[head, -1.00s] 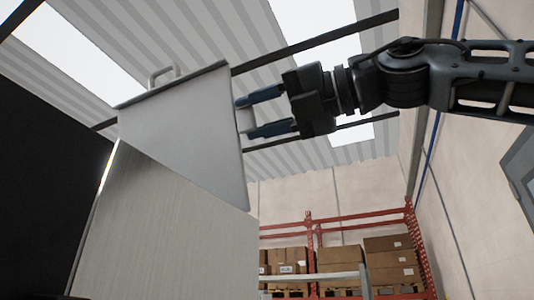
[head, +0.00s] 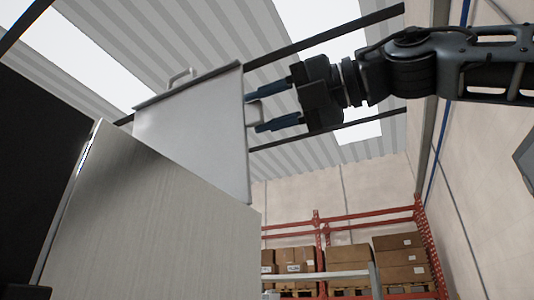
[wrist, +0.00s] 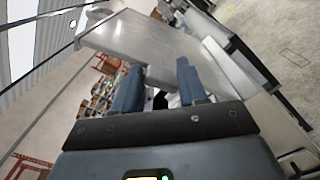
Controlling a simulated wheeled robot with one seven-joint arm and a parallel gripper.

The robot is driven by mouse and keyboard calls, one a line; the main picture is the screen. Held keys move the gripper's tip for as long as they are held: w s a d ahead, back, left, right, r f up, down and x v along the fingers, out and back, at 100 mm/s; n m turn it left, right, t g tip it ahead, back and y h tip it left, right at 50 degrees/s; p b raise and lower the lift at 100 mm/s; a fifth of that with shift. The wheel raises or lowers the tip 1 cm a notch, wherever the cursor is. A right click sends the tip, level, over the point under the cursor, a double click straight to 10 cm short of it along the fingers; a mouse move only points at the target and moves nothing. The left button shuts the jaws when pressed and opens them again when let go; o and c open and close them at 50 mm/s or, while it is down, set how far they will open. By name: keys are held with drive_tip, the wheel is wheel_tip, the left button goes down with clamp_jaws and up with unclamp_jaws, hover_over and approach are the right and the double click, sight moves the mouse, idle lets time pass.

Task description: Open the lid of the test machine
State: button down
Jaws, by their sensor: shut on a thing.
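The test machine (head: 165,225) is a tall brushed-metal box with a slanted top edge, at the left of the head view. Its lid (head: 190,125) is a pale grey panel standing above that edge, with a small handle (head: 181,76) on top and a bracket-like side handle (head: 254,112) at its right edge. My gripper (head: 251,112) comes from the right with its two blue fingers on either side of this side handle, shut on it. In the wrist view, the lid (wrist: 150,40) lies beyond the fingers; the held part is mostly hidden between them.
A black panel (head: 40,170) stands at the far left. Red racking (head: 318,235) with cardboard boxes (head: 402,260) is in the background at the lower right. A pale wall is at the right, with open room between it and the machine.

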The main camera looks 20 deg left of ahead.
drive_tip(key=c, duration=0.9)
unclamp_jaws()
drive_tip(key=shift+w+f, duration=0.15)
drive_tip(key=shift+f, duration=0.45)
drive_tip(key=o, duration=0.3)
drive_tip(key=shift+a+r, duration=0.1)
drive_tip(key=shift+r, duration=0.05)
drive_tip(key=shift+r, duration=0.1)
drive_tip(key=d+b, duration=0.1)
drive_tip(key=d, duration=0.6)
drive_tip(key=shift+s+d+b, duration=0.2)
drive_tip(key=shift+d+b, duration=0.2)
